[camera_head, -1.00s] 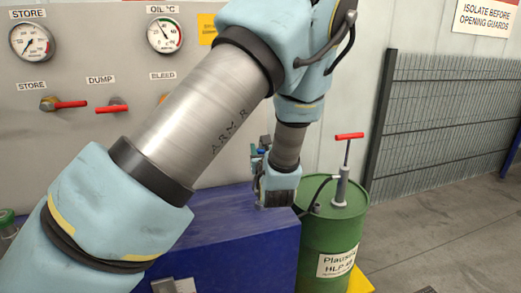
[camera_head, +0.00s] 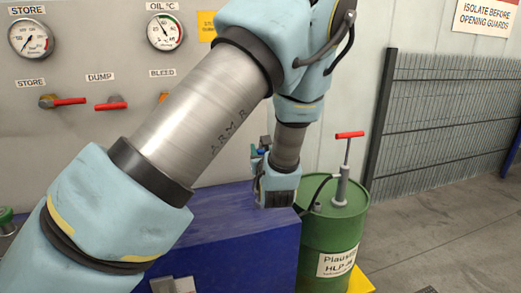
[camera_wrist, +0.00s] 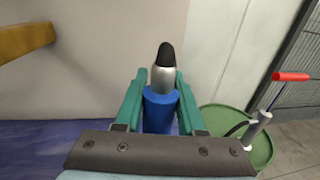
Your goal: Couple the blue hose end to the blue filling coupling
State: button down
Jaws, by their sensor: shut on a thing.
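My gripper (camera_head: 262,157) is over the back of the blue tabletop, seen small and partly covered by my own arm in the head view. In the wrist view its green fingers (camera_wrist: 162,82) are shut on a blue sleeve, which I take to be the blue hose end (camera_wrist: 160,112). A silver collar and a rounded black tip stick out beyond the fingertips. The held part appears lined up with the fingers. I cannot make out the blue filling coupling in either view; my arm hides much of the panel and table.
A green drum (camera_head: 325,235) with a red-handled pump (camera_head: 342,175) stands close right of my gripper; a black hose (camera_head: 318,188) runs from it towards the gripper. The grey panel (camera_head: 100,130) with gauges and red levers is behind. A mesh fence (camera_head: 440,125) stands at right.

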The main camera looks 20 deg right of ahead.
jog(key=shift+f+b, duration=1.6)
jog(key=shift+f, duration=0.4)
jog(key=shift+c, duration=2.2)
grip_release()
jog(key=b+v, duration=0.3)
jog(key=v, duration=0.7)
jog(key=shift+s, duration=0.4)
jog(key=shift+r, duration=0.15)
jog(key=shift+a, duration=0.15)
